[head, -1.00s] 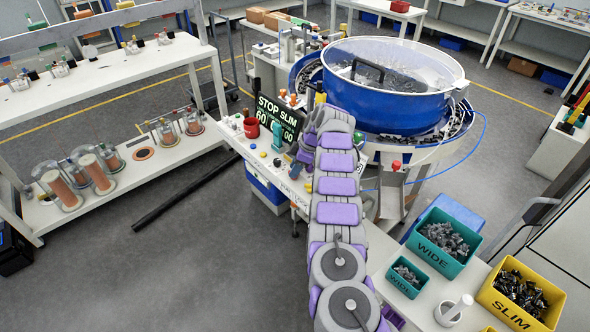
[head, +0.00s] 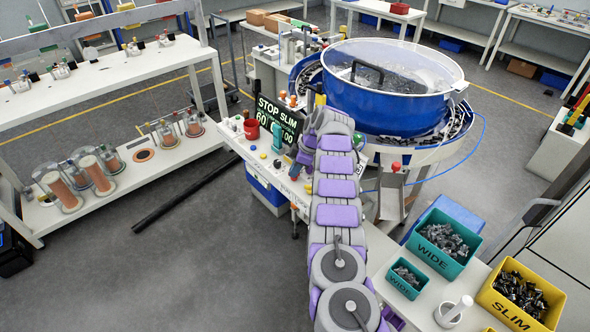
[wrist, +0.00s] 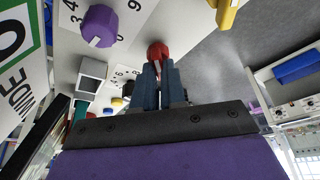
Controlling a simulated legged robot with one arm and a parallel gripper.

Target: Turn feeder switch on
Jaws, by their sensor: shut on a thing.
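My gripper (wrist: 160,82) shows in the wrist view with its blue-grey fingers closed around a red knob (wrist: 157,50) on the white control panel (wrist: 128,55). The lower part of the knob is hidden between the fingers. No label naming the feeder switch is readable, so I cannot tell whether this knob is it. The dark display (head: 277,117) there reads "STOP SLIM" with numbers below. The blue bowl feeder (head: 385,98) stands behind, right of my arm.
A purple dial (wrist: 99,26) with numbers, a yellow part (wrist: 227,12) and a grey square block (wrist: 91,76) sit near my fingers. Teal (head: 440,262) and yellow (head: 510,312) bins are at lower right. Grey floor lies left.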

